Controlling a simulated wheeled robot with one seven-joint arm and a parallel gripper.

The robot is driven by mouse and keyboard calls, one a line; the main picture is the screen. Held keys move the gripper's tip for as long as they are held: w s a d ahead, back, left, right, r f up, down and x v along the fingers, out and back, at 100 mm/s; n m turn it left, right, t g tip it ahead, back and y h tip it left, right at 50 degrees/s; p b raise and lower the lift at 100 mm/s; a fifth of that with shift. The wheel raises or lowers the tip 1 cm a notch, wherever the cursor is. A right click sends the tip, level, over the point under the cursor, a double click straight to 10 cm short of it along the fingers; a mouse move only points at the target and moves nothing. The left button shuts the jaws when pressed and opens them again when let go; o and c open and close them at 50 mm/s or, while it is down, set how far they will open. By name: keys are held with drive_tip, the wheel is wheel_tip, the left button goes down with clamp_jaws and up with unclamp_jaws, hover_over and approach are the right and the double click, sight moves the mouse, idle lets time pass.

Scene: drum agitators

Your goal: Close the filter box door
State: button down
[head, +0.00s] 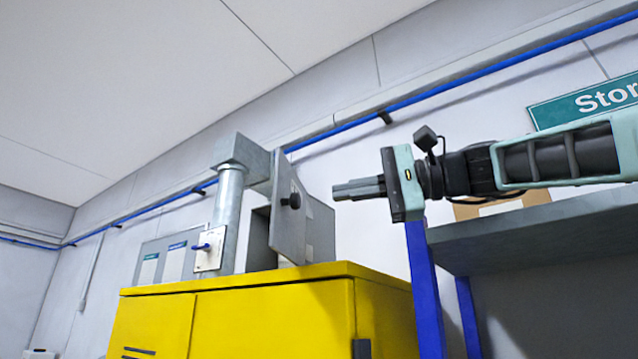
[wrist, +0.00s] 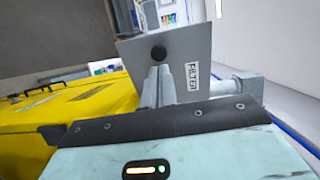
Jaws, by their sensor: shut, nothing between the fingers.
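The filter box (head: 321,232) is a grey metal box on top of a yellow cabinet in the head view. Its grey door (head: 287,228) stands open at an angle, with a black round knob (head: 291,201) on its face. In the wrist view the door (wrist: 186,48) faces me, with its knob (wrist: 158,53) and a "FILTER" label (wrist: 193,82). My gripper (head: 336,190) is shut and empty, pointing left, just right of the door at about knob height. A gap shows between them in the head view. The fingers (wrist: 158,75) show below the knob in the wrist view.
The yellow cabinet (head: 270,315) stands below the box. A grey duct pipe (head: 227,215) rises left of it. A grey shelf (head: 540,235) on blue posts lies below my arm at right. A blue pipe (head: 450,75) runs along the wall.

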sight(299, 200)
drive_tip(key=p+x, duration=0.2)
drive_tip(key=x, duration=0.2)
drive_tip(key=shift+a+r, duration=0.1)
drive_tip(key=shift+r, duration=0.05)
drive_tip(key=shift+w+a, duration=0.2)
drive_tip(key=shift+a, duration=0.3)
drive_tip(key=shift+f, duration=0.25)
